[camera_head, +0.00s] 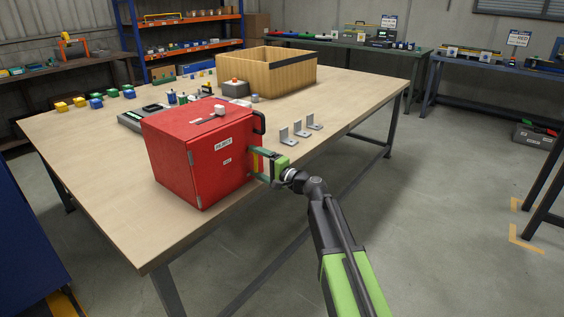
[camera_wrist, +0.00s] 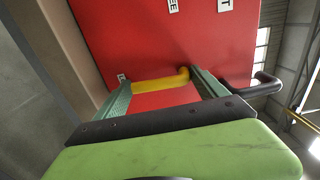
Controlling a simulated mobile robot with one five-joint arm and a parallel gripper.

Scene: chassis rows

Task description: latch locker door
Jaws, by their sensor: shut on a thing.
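A red locker (camera_head: 187,128) stands upright on the wooden table near its front edge. Its labelled red door (camera_head: 222,172) looks closed, flush with the body as far as I can tell, with hinges at the left. A yellow latch lever (camera_wrist: 150,84) shows against a red face in the wrist view. My gripper (camera_head: 255,163) is at the locker's right side. In the wrist view its green fingers (camera_wrist: 161,88) lie on either side of the yellow lever and are shut on it. In the head view the fingers hide much of the lever.
A black handle (camera_head: 261,122) juts from the locker's right side, close above my gripper. Several metal brackets (camera_head: 299,127) stand to the right.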

